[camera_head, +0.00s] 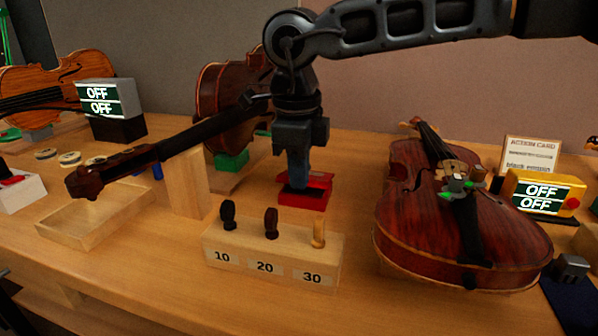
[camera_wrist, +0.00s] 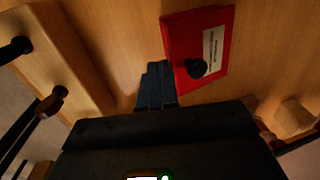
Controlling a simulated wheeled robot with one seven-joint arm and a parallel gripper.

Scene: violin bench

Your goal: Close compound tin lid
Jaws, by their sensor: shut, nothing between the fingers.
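The compound tin (camera_head: 303,199) is a small red box on the bench behind the numbered peg block. Its red lid (camera_head: 320,181) shows at the top, and a dark area shows beside it behind my fingers. In the wrist view the red lid (camera_wrist: 215,35) carries a white label and a black round knob (camera_wrist: 196,68). I cannot tell whether the lid lies fully flat. My gripper (camera_head: 297,186) points down at the tin, shut and empty. In the wrist view its fingertips (camera_wrist: 158,66) are right beside the lid's edge; contact is unclear.
A wooden block (camera_head: 272,252) with several pegs, marked 10, 20 and 30, stands in front of the tin. A violin (camera_head: 410,225) lies to the right.

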